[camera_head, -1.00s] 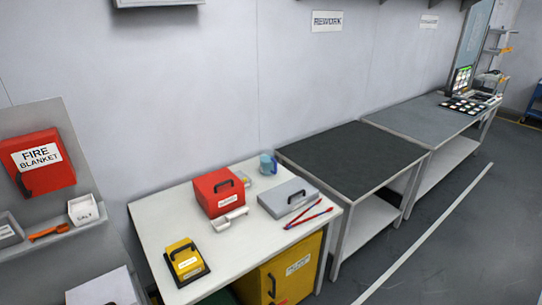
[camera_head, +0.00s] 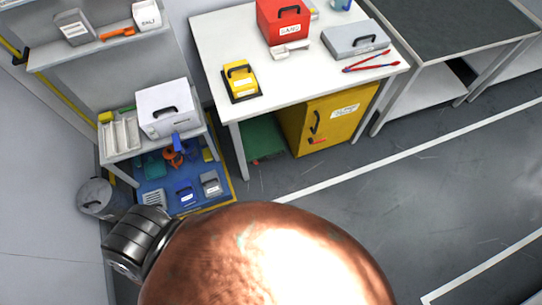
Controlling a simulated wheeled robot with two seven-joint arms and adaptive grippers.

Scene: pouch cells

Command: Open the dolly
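I cannot tell for certain which thing is the dolly. A yellow cabinet (camera_head: 303,138) stands under the white table, with a black handle, a white label and a red latch on its front. Its front looks shut. A blue mat or low platform (camera_head: 165,193) lies on the floor at the left under a small shelf, with several items on it. A large copper-coloured arm part of mine and a dark metal joint fill the bottom of the view and hide the floor there. Neither of my grippers is in view.
A white table (camera_head: 215,60) holds a red box (camera_head: 284,22), a yellow box (camera_head: 240,80), a grey case (camera_head: 355,42) and red-blue tongs (camera_head: 371,61). A white lidded box (camera_head: 168,107) sits on the left shelf. A grey bin (camera_head: 97,198) stands left. The right floor is clear.

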